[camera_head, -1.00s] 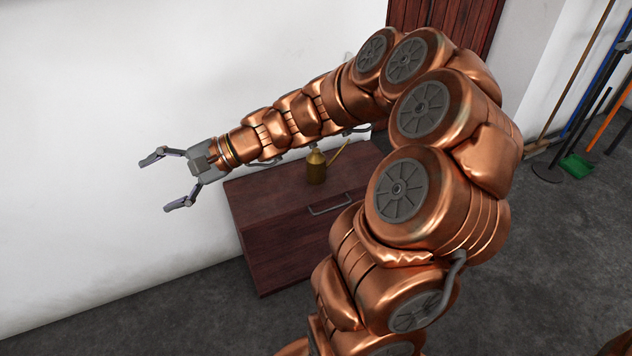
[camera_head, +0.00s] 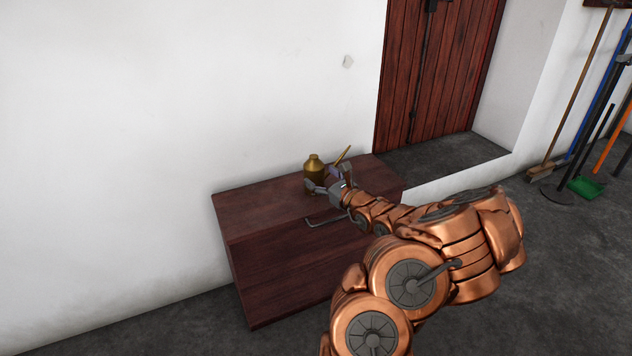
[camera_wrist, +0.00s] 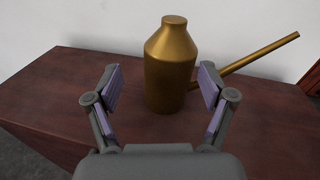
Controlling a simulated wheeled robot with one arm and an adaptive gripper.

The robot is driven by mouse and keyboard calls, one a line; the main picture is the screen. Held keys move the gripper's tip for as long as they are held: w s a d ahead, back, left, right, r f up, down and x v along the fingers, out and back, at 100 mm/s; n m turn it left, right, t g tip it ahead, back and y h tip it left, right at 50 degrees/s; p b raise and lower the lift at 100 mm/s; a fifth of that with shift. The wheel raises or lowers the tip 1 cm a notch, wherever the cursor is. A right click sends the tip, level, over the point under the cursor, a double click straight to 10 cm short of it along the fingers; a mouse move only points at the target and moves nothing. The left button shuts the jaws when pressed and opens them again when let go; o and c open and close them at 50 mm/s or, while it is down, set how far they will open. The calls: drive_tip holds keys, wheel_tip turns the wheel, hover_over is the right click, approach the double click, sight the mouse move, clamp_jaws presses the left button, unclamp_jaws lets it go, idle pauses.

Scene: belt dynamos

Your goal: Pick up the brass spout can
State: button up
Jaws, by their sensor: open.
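The brass spout can (camera_head: 314,167) stands upright on top of a dark red wooden chest (camera_head: 255,205), towards its back. In the wrist view the can (camera_wrist: 171,68) is just beyond my fingertips, nearly centred, with its thin spout (camera_wrist: 245,64) slanting up to the right. My gripper (camera_wrist: 158,85) is open and empty, with one finger to each side of the can's near face. In the head view my gripper (camera_head: 328,182) is low over the chest at the can, partly covering its lower part and spout. I cannot tell whether the fingers touch it.
A white wall runs close behind the chest. A metal handle (camera_head: 327,216) sits at the chest's front edge. A red plank door (camera_head: 437,75) is at the back right, with brooms and a green dustpan (camera_head: 586,187) further right. The chest top left of the can is clear.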

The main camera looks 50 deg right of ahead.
sight(309, 164)
drive_tip(key=shift+w+d+f+m+h, duration=0.35)
drive_tip(key=shift+m+h, duration=0.15)
drive_tip(key=shift+m, duration=0.4)
drive_tip(key=shift+d+b+x, duration=0.1)
drive_tip(key=shift+b+x, duration=0.65)
drive_tip(key=shift+x, duration=0.9)
drive_tip(key=shift+d+b+x, duration=0.15)
drive_tip(key=shift+b+x, duration=0.55)
drive_tip(key=shift+x, duration=0.95)
drive_tip(key=shift+w, duration=0.45)
drive_tip(key=shift+d+r, duration=0.1)
drive_tip(key=c, duration=1.3)
drive_tip(key=shift+c, duration=0.7)
drive_tip(key=shift+r, duration=0.1)
